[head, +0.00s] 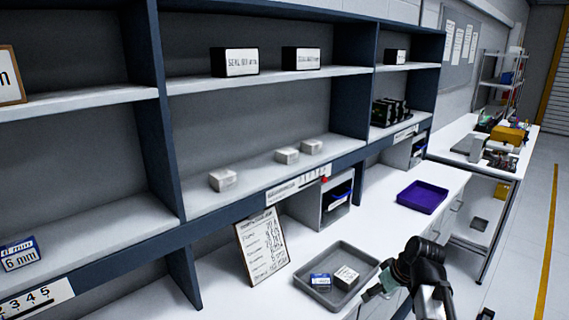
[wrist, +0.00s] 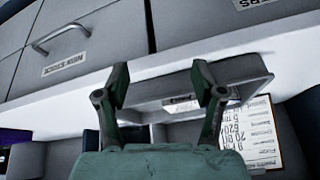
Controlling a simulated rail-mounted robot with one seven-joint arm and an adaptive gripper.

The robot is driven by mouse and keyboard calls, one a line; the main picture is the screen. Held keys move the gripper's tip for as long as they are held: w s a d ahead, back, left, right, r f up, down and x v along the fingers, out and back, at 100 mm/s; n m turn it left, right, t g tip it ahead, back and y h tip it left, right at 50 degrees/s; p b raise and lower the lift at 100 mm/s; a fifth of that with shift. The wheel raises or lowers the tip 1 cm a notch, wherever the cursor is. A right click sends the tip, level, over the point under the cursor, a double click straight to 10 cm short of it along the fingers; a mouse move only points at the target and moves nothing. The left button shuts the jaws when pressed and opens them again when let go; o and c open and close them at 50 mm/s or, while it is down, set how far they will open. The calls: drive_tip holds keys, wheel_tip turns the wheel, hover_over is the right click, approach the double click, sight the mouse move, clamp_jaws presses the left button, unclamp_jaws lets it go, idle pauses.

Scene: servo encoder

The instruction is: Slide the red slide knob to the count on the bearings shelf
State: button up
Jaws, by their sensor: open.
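The red slide knob (head: 324,180) is a small red dot at the right end of a white scale strip (head: 297,186) on the front edge of the middle shelf (head: 255,172). Three small pale boxes (head: 223,180) stand apart on that shelf. The strip's lettering is too small to read. I cannot tell which shelf is named bearings. My gripper (head: 373,292) is low over the counter's front, by the grey tray (head: 312,274), well below and right of the knob. In the wrist view my gripper (wrist: 162,83) is open, with nothing between its green fingers. The knob is not visible there.
The grey tray holds a blue-and-white box (head: 320,281) and a white box (head: 346,275). A checklist board (head: 262,247) leans behind it. A purple tray (head: 422,197) sits farther right. Another numbered strip (head: 38,302) is at lower left. Drawers (wrist: 75,45) show in the wrist view.

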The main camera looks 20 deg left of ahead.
drive_tip(key=s+d+f+m+g+h, duration=0.1)
drive_tip(key=s+d+f+m, duration=0.2)
drive_tip(key=s+f, duration=0.5)
drive_tip(key=s+d+f+m+g+h, duration=0.2)
drive_tip(key=s+d+f, duration=0.15)
drive_tip(key=f, duration=0.85)
drive_tip(key=s+d+f+m+g+h, duration=0.1)
drive_tip(key=s+d+f+m, duration=0.25)
drive_tip(key=s+f, duration=0.45)
drive_tip(key=s+f+g, duration=0.2)
drive_tip(key=s+f, duration=0.6)
drive_tip(key=s, duration=0.4)
drive_tip(key=s+d+f+g, duration=0.1)
drive_tip(key=s+f+g, duration=0.2)
drive_tip(key=s+f, duration=0.6)
drive_tip(key=s, duration=0.3)
drive_tip(key=shift+s+f+g, duration=0.25)
drive_tip(key=shift+f+g, duration=0.05)
drive_tip(key=shift+d, duration=0.1)
